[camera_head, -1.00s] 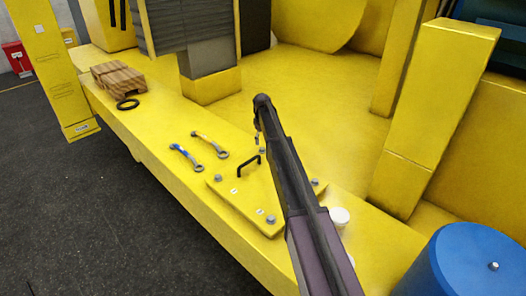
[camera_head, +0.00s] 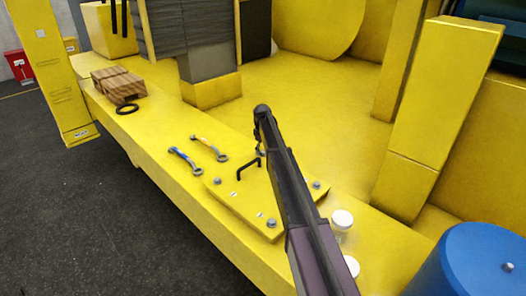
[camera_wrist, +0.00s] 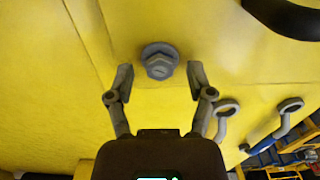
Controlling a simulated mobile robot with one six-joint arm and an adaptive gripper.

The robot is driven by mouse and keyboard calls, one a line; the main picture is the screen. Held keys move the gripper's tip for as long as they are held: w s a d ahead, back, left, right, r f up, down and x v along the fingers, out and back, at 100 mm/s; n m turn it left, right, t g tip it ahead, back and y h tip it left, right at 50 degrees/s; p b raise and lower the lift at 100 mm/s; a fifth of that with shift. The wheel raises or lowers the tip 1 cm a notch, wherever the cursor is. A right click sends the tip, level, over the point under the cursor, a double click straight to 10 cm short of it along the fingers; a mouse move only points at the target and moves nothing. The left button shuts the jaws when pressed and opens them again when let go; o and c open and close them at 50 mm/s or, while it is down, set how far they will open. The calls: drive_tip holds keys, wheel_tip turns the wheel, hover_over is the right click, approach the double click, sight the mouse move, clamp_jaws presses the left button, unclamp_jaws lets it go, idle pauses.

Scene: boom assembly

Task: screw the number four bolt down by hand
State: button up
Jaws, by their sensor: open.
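A grey hex bolt (camera_wrist: 159,60) with a flange stands in the yellow plate in the wrist view. My gripper (camera_wrist: 158,82) is open, with one finger on each side just short of the bolt; no contact shows. In the head view, my gripper (camera_head: 259,138) is over the far corner of the yellow cover plate (camera_head: 245,205), and the bolt there (camera_head: 262,152) is partly hidden by it. Other bolts sit at the left corner (camera_head: 217,181), front corner (camera_head: 271,223) and right corner (camera_head: 316,185). The small white number labels are too small to read.
A black handle (camera_head: 247,169) rises from the plate. White-lidded jars (camera_head: 342,219) stand right of my arm. Wooden blocks (camera_head: 118,84) and a black ring (camera_head: 127,108) lie farther left.

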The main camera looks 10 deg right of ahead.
clamp_jaws()
drive_tip(key=shift+m, duration=0.4)
drive_tip(key=m, duration=0.5)
drive_tip(key=shift+w, duration=0.1)
drive_tip(key=m, duration=0.5)
drive_tip(key=shift+d+m, duration=0.1)
drive_tip(key=shift+m, duration=0.2)
idle(0.4)
unclamp_jaws()
